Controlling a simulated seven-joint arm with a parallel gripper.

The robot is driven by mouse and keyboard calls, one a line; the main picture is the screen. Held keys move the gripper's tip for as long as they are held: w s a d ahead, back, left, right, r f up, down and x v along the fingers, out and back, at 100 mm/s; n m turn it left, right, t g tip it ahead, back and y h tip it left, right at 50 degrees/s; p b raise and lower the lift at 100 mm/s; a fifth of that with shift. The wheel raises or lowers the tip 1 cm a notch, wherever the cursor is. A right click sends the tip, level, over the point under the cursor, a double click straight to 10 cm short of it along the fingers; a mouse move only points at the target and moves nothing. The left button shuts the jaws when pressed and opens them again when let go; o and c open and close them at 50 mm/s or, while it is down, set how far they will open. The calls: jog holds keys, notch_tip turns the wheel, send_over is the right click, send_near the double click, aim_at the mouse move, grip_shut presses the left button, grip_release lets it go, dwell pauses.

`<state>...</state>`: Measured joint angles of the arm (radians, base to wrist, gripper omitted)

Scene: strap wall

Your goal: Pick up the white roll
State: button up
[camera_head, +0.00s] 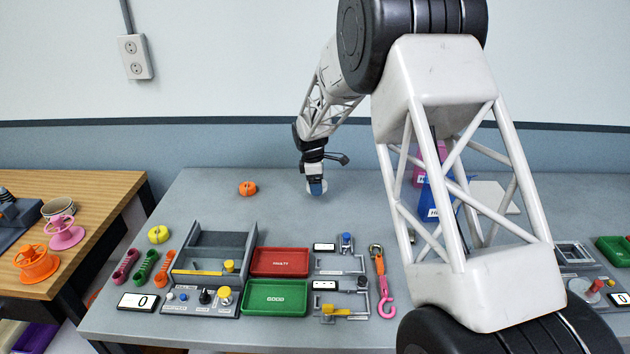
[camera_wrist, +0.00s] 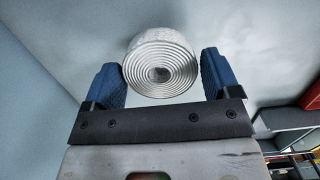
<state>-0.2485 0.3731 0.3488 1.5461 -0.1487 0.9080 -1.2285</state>
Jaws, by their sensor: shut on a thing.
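The white roll (camera_wrist: 160,66) shows its spiral end in the wrist view, between the two blue fingers of my gripper (camera_wrist: 162,82). My gripper is shut on it. In the head view my gripper (camera_head: 316,187) is low over the back middle of the grey table (camera_head: 215,200), and the fingers hide most of the roll. I cannot tell whether the roll touches the table.
An orange roll (camera_head: 247,188) lies left of my gripper and a yellow roll (camera_head: 158,234) farther left. A red tray (camera_head: 280,262) and a green tray (camera_head: 275,298) are in front. My arm hides part of a blue bin (camera_head: 436,200) at right.

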jog(key=s+d, duration=0.1)
jog(key=s, duration=0.7)
jog(key=s+d+r, duration=0.1)
jog(key=s, duration=0.3)
jog(key=shift+s+d, duration=0.1)
jog(key=shift+d, duration=0.25)
jog(key=shift+d, duration=0.1)
